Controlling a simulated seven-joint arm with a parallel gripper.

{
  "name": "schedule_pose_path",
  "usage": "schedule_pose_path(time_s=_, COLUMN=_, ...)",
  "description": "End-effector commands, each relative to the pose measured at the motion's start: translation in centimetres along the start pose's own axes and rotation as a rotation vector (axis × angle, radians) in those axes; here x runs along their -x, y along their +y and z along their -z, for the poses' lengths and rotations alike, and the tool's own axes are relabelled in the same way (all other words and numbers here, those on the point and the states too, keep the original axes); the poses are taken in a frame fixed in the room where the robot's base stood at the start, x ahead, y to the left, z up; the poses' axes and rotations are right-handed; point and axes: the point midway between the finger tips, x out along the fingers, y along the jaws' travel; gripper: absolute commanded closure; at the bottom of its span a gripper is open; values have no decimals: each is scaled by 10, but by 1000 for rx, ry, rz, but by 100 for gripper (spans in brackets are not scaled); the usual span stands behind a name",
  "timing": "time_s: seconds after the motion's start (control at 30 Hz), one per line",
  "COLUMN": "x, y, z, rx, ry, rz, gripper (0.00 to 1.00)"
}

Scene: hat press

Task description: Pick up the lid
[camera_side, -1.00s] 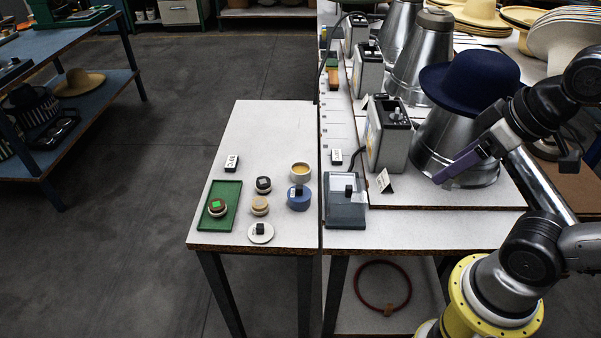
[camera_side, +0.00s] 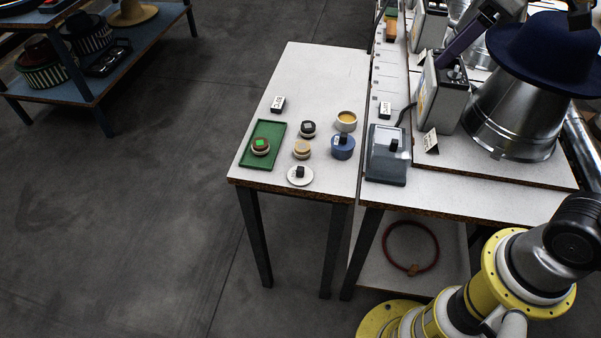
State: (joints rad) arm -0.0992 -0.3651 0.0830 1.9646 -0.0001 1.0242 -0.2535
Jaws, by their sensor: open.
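A round white disc with a black block-shaped knob, which looks like the lid (camera_side: 292,179), lies flat near the front edge of the small white table (camera_side: 325,70). A blue round pot with a dark knob (camera_side: 341,150) stands between that cup and the front edge. My gripper (camera_side: 445,60) shows only partly at the top right as a purple finger. It is open, high above the work table and well away from the lid. The rest of it is cut off or hidden.
A green tray (camera_side: 246,157) holds a round pot with a green mark. Tan-topped (camera_side: 302,149) and black-topped pots stand near the lid. A grey box (camera_side: 376,175), a grey machine (camera_side: 440,95) and a navy hat (camera_side: 545,45) on a metal form stand to the right.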

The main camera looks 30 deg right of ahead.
Motion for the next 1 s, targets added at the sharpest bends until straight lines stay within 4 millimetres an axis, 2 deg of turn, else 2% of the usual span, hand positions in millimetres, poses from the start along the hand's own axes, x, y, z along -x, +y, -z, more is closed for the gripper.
schedule_pose_path(time_s=0.03, x=-13, y=-2, z=22, rx=42, ry=-27, rz=18, gripper=43)
schedule_pose_path(time_s=0.2, x=-60, y=-18, z=81, rx=164, ry=-103, rz=68, gripper=43)
schedule_pose_path(time_s=0.3, x=-96, y=-34, z=108, rx=231, ry=-154, rz=99, gripper=43)
schedule_pose_path(time_s=0.43, x=-151, y=-62, z=132, rx=308, ry=-223, rz=136, gripper=43)
schedule_pose_path(time_s=0.6, x=-216, y=-99, z=137, rx=376, ry=-311, rz=173, gripper=43)
schedule_pose_path(time_s=0.7, x=-241, y=-115, z=129, rx=402, ry=-357, rz=188, gripper=43)
schedule_pose_path(time_s=0.87, x=-260, y=-129, z=117, rx=426, ry=-395, rz=199, gripper=43)
schedule_pose_path(time_s=1.0, x=-276, y=-132, z=109, rx=427, ry=-397, rz=200, gripper=43)
